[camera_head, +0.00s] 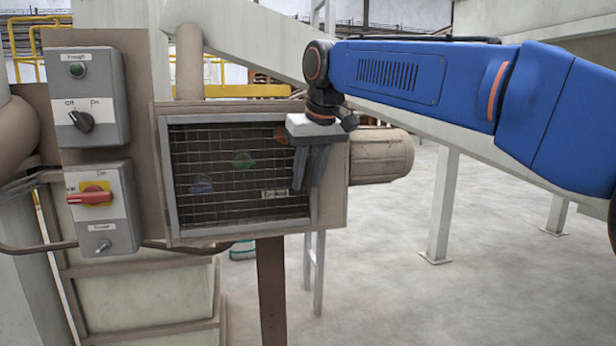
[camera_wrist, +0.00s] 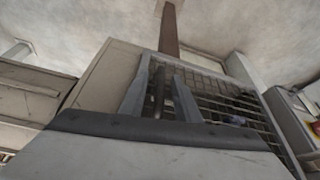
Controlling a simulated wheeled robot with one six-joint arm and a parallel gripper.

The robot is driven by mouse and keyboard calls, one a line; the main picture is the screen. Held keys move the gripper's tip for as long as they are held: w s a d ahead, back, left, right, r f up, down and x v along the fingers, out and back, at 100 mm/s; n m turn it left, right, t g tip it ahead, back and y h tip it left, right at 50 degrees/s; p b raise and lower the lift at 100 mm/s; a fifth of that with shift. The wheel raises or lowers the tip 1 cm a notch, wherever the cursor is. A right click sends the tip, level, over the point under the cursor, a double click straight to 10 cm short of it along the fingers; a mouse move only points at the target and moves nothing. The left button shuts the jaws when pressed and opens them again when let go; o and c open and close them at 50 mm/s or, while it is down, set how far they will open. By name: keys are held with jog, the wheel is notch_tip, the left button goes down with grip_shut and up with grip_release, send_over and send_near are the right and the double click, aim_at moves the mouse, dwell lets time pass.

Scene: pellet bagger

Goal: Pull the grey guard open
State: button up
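The grey guard (camera_head: 172,180) is a rectangular frame with wire mesh on the front of a beige box. It looks shut, lying flat over the box opening. My gripper (camera_head: 307,185) hangs fingers-down in front of the guard's right edge. In the wrist view, the guard's mesh (camera_wrist: 222,100) shows behind my gripper (camera_wrist: 162,80). A dark upright handle bar (camera_wrist: 158,92) stands between the two fingers, with a visible gap to the right finger. The fingers look open around it. In the head view my fingers hide the handle.
Left of the guard are a switch box with a black knob (camera_head: 82,121) and a box with a red rotary switch (camera_head: 90,198). A beige cylinder (camera_head: 382,158) sticks out to the right of the box. The floor to the right is clear up to a grey post (camera_head: 445,205).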

grip_shut()
jog(key=shift+s, duration=0.1)
